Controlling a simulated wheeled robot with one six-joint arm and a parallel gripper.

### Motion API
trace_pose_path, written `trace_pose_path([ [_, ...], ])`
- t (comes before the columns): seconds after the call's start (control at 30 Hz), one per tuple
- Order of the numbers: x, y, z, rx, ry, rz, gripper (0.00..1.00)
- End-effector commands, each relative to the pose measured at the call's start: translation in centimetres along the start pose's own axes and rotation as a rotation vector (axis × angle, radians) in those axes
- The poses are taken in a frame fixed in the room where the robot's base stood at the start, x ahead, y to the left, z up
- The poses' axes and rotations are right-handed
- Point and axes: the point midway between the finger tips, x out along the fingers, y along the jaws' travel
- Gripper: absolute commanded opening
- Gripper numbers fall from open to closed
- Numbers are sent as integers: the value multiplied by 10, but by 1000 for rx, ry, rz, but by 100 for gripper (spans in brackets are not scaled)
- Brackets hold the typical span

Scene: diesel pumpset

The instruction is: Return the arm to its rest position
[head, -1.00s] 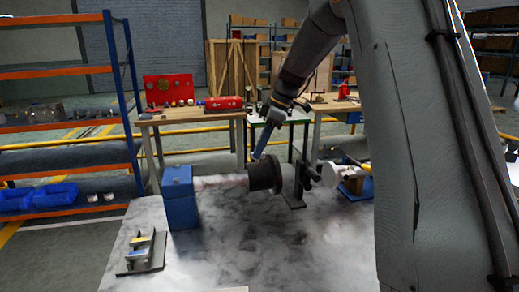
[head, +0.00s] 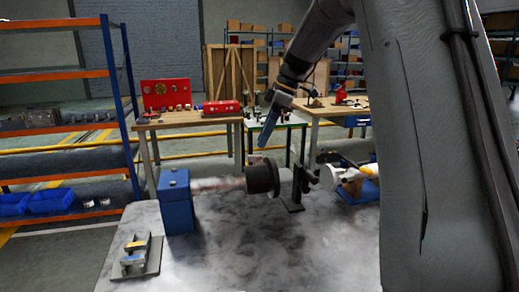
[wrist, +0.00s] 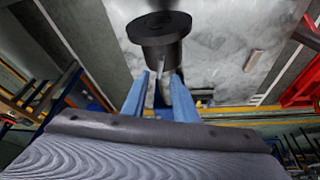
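My arm (head: 300,60) reaches in from the upper right of the head view, bent downward over the table. My gripper (head: 263,145) points down with its blue fingers, just above the black flanged cylinder (head: 262,176). In the wrist view the two blue fingers of my gripper (wrist: 160,88) stand apart, with no held object visible between them. The black cylinder (wrist: 160,28) lies beyond the fingertips there, and a gap to it seems to show in the head view.
A blue block (head: 176,200) stands left of the cylinder on the pale table (head: 225,255). A small grey fixture (head: 138,258) sits at front left. A blue-and-white unit (head: 362,188) is at right. An orange-and-blue shelf (head: 65,125) stands at left; workbenches (head: 190,118) stand behind.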

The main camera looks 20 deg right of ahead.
Motion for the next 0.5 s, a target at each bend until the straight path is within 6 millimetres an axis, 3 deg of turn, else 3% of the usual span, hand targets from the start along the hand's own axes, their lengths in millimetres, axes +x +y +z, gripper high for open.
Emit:
trace_pose_path([
  [0.2,-20,0,0,-1,0,1,27],
  [0.5,-23,0,0,0,0,-1,27],
])
